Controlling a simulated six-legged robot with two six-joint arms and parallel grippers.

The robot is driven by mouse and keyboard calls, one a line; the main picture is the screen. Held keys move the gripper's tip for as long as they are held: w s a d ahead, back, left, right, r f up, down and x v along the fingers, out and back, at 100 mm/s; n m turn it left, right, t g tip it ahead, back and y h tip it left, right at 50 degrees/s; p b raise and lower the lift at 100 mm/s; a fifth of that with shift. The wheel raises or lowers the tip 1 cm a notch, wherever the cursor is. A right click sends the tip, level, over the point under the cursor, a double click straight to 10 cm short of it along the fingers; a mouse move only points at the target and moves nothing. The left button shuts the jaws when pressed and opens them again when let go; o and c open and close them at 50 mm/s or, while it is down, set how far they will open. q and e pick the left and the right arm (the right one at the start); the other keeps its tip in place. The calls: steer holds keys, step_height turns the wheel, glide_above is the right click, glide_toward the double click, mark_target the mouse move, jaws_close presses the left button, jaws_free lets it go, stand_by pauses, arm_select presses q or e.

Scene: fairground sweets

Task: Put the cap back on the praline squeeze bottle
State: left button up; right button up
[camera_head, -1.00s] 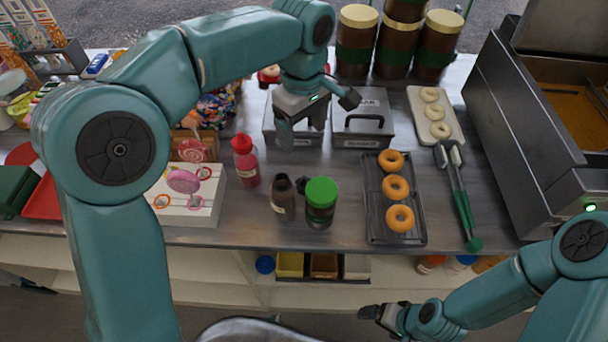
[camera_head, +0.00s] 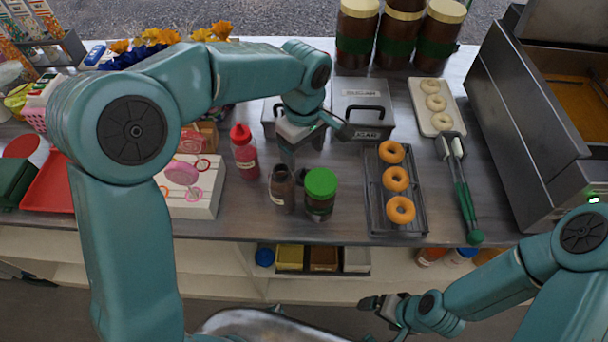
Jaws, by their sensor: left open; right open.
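The praline squeeze bottle, a brown bottle (camera_head: 282,192) with a pale label, stands upright and open-topped near the front edge of the counter. A small dark shape (camera_head: 301,176), perhaps its cap, shows between it and a green-lidded jar; it is too small to tell for sure. My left gripper (camera_head: 288,160) is open and points down just above and behind the bottle's mouth. It partly hides this area, and whether it touches anything cannot be told. My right gripper (camera_head: 368,304) is open and empty, low in front of the counter.
The green-lidded jar (camera_head: 321,194) stands close right of the bottle. A red squeeze bottle (camera_head: 244,153) and a white lollipop stand (camera_head: 196,205) are to the left. A rack of doughnuts (camera_head: 412,219) is to the right. Grey sugar bins (camera_head: 362,95) stand behind.

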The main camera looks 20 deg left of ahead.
mark_target(304, 174)
arm_select(q)
steer(key=shift+f, duration=0.95)
step_height(304, 174, down, 5)
steer(key=shift+s+d+f, duration=0.1)
steer(key=shift+s, duration=0.05)
steer(key=c, duration=1.1)
